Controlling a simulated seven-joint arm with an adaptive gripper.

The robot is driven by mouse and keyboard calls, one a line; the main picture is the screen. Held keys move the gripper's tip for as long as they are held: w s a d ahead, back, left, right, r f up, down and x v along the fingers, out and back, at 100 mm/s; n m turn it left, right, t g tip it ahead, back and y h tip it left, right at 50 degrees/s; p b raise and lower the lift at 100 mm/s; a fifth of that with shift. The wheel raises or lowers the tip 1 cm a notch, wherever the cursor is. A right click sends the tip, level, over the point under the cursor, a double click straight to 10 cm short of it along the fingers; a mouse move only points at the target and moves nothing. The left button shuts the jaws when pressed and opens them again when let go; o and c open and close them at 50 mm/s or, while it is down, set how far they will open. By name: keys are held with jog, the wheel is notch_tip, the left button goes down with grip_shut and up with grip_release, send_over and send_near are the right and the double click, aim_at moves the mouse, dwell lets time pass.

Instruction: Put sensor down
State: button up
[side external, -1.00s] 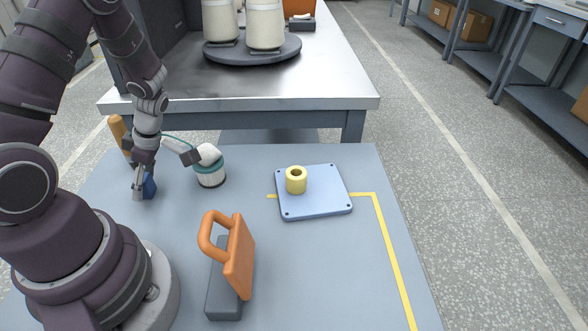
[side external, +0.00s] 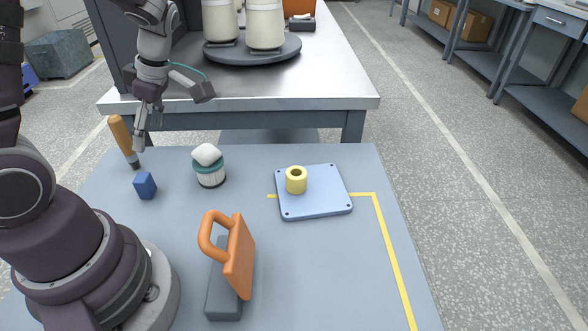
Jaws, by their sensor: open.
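The sensor is most likely the small blue block (side external: 145,185), which sits on the blue-grey table at the left. Nothing touches it. My gripper (side external: 140,142) is open and empty. It appears raised above and behind the block, close to the screwdriver in the picture. The gap in depth between the gripper and the screwdriver is hard to tell.
A screwdriver with an orange handle (side external: 121,133) stands at the back left. A teal-banded jar with a white top (side external: 209,166) is right of the block. A light blue plate (side external: 325,198) carries a yellow bobbin (side external: 296,180). An orange-handled tool (side external: 238,257) stands in front.

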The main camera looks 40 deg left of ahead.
jog(key=d+r+m+t+h, duration=0.1)
jog(key=d+r+m+t, duration=0.3)
jog(key=m, duration=0.9)
jog(key=d+r+m+t+h, duration=0.2)
jog(key=d+r+m+t, duration=0.2)
jog(key=d+m, duration=0.6)
jog(key=m, duration=0.3)
jog(key=shift+d, duration=0.25)
jog(key=shift+o, duration=0.3)
jog(key=shift+r, duration=0.1)
